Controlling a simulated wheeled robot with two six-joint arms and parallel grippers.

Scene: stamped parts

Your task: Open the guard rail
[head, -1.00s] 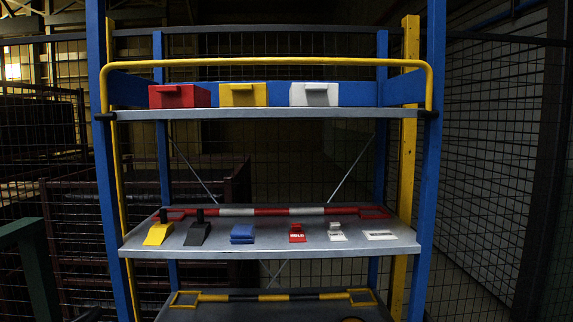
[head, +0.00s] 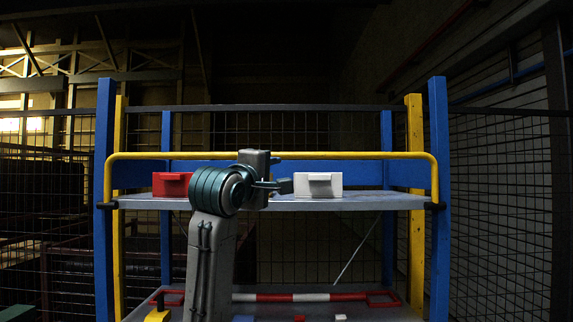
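The yellow guard rail (head: 350,156) runs across the front of the top shelf (head: 370,203). It stands upright, with its bent ends coming down to dark pivots at the shelf's front corners. My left arm rises from below in front of the shelf. Its wrist covers a middle part of the rail. My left gripper (head: 275,187) is just below the rail's bar, near the shelf's front edge. Its fingers are small and dark, so I cannot tell whether they are open or touch anything. My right gripper is out of view.
On the top shelf sit a red bin (head: 170,185) and a white bin (head: 318,185); the yellow bin is hidden behind my arm. Blue posts (head: 438,260) flank the shelf. A red-and-white bar (head: 330,297) lies on the lower shelf.

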